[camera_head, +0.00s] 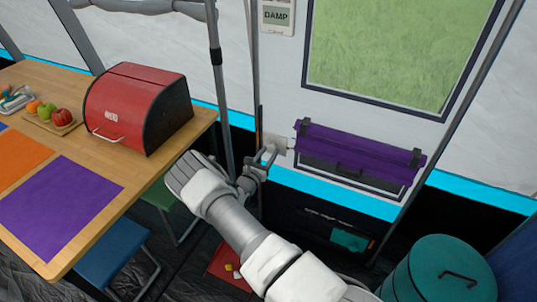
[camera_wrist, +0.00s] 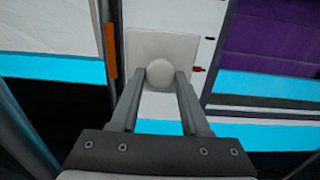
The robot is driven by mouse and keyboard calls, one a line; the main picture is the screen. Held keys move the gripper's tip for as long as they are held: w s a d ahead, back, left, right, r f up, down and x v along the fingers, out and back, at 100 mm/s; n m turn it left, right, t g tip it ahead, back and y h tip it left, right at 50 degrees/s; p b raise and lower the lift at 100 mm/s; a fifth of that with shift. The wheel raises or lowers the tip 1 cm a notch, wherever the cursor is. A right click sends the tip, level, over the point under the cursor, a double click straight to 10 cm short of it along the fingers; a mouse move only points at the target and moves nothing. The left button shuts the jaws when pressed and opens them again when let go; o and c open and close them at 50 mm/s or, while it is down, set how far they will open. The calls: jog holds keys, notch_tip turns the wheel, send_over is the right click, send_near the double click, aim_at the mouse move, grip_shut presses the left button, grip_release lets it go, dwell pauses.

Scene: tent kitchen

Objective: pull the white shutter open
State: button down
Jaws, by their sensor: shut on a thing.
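A small white square plate (camera_wrist: 138,45), which I take to be the shutter, fills the upper middle of the wrist view. A round white knob (camera_wrist: 160,70) sits on its face. My gripper (camera_wrist: 161,77) has one finger on each side of the knob and is shut on it. In the head view the plate (camera_head: 280,144) is a small pale patch on the tent wall, left of the purple roll. My gripper (camera_head: 267,153) reaches it there and partly covers it. I cannot tell how far the shutter stands open.
A wooden table (camera_head: 130,192) with a red bread box (camera_head: 138,108) is left of my arm. A grey pole (camera_head: 220,100) stands close by my gripper. A purple roll (camera_head: 355,152) hangs to the right, below the window. A teal lidded bin (camera_head: 440,268) stands at lower right.

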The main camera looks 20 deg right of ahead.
aim_at(269, 133)
notch_tip(269, 133, up, 10)
jog(key=p, duration=0.6)
jog(key=shift+f, duration=0.15)
jog(key=shift+c, duration=1.9)
grip_release()
jog(key=shift+s+a, duration=0.1)
jog(key=p+v, duration=0.2)
jog(key=v, duration=1.5)
jog(key=shift+s+a, duration=0.1)
